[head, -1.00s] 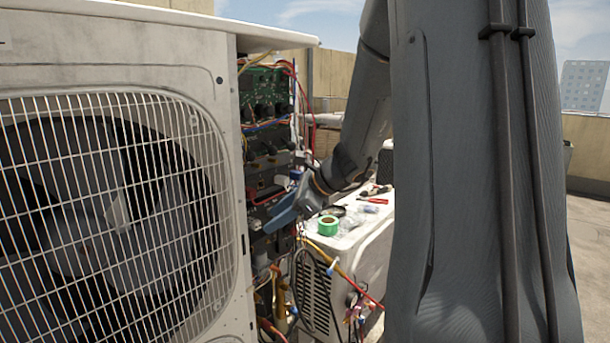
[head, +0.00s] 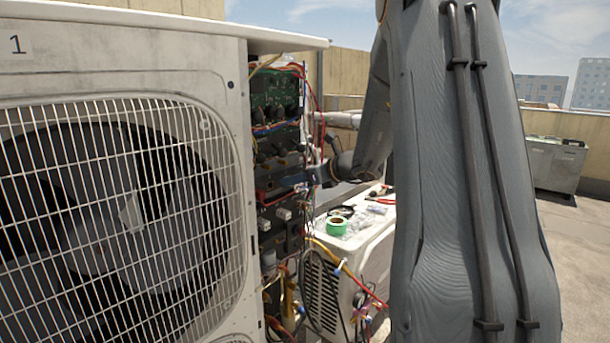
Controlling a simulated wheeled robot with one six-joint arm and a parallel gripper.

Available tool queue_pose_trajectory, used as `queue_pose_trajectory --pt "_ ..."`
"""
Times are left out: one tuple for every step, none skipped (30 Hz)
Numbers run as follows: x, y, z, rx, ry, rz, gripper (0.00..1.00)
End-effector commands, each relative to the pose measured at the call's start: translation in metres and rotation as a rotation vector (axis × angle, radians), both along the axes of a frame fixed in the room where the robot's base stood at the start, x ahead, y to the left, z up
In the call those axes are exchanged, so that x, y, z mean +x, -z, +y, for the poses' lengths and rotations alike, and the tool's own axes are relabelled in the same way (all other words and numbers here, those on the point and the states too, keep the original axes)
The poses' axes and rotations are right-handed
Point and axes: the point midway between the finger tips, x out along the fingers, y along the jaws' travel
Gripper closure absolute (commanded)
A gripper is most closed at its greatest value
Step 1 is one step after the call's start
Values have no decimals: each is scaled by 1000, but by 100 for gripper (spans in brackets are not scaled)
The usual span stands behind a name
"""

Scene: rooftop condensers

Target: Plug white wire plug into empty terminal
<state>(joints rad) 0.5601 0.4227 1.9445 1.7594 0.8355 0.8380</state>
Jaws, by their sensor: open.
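The open side of the air conditioner's electrical compartment (head: 280,190) shows circuit boards, dark panels and many wires. Two small white connector blocks (head: 284,213) sit on a dark panel in its middle. I cannot tell which of them is the white wire plug or which terminal is empty. My gripper (head: 303,184) is small and seen edge-on at the compartment opening, above the white blocks. Its jaws are open, and I see nothing held in them. The fingertips are partly lost among the wires, so I cannot tell if they touch anything.
A white condenser unit (head: 325,285) stands beside the compartment, with a green tape roll (head: 337,226) and tools on top. Loose coloured wires hang low between the units. The fan grille (head: 120,210) fills the left. Open rooftop floor (head: 585,250) lies at right.

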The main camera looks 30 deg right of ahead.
Motion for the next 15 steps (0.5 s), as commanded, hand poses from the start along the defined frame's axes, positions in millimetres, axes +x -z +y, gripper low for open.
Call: queue_pose_trajectory --pt "3 1 2 1 -2 0 59" --pt "4 2 2 1 -1 0 59" --pt "5 3 3 1 -1 0 59" --pt "6 3 3 1 -1 0 59" --pt "6 3 3 1 -1 0 59" --pt "6 3 3 1 0 0 59" --pt "6 3 3 1 0 0 59" --pt "6 3 3 1 0 0 59" --pt "6 3 3 1 0 0 59" --pt "6 3 3 1 0 0 59" --pt "6 3 3 0 0 0 59" --pt "6 3 3 0 0 0 63" --pt "6 3 3 0 0 0 68" --pt "6 3 3 0 0 0 73" --pt "6 3 3 0 0 0 80"
